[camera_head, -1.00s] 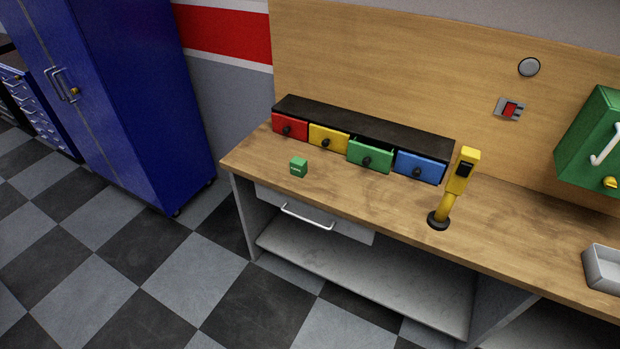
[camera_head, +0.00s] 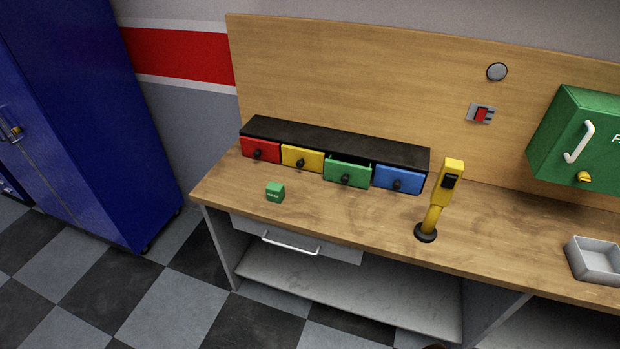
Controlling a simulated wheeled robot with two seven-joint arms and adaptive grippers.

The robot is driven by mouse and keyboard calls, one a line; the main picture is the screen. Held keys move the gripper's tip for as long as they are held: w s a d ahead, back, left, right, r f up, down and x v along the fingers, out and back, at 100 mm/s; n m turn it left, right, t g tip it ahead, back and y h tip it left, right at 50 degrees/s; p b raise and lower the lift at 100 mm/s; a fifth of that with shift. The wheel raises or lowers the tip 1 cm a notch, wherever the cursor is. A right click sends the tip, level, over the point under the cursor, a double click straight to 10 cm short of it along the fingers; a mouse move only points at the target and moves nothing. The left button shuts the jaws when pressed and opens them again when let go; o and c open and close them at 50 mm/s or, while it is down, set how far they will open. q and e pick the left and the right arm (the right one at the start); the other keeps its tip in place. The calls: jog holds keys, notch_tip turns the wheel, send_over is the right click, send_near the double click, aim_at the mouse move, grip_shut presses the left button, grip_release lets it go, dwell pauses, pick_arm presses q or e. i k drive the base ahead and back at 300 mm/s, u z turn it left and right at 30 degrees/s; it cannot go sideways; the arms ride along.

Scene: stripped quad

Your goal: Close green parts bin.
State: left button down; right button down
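The green parts bin (camera_head: 347,174) is a small drawer with a dark round knob, in a black-topped bin rack (camera_head: 330,137) at the back of the workbench. It sticks out a little from the rack, with a dark gap showing above its front. The red bin (camera_head: 261,149) and yellow bin (camera_head: 302,158) are to its left, and the blue bin (camera_head: 398,179) is to its right. Neither of my grippers is in view.
A small green cube (camera_head: 275,192) and a yellow post device (camera_head: 436,200) stand on the wooden workbench (camera_head: 350,215). A grey tray (camera_head: 596,260) and a green wall cabinet (camera_head: 580,140) are at right. A blue locker (camera_head: 90,120) stands at left.

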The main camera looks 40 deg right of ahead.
aim_at(341, 169)
jog(key=z, duration=0.3)
jog(key=i, duration=0.85)
jog(key=z, duration=0.55)
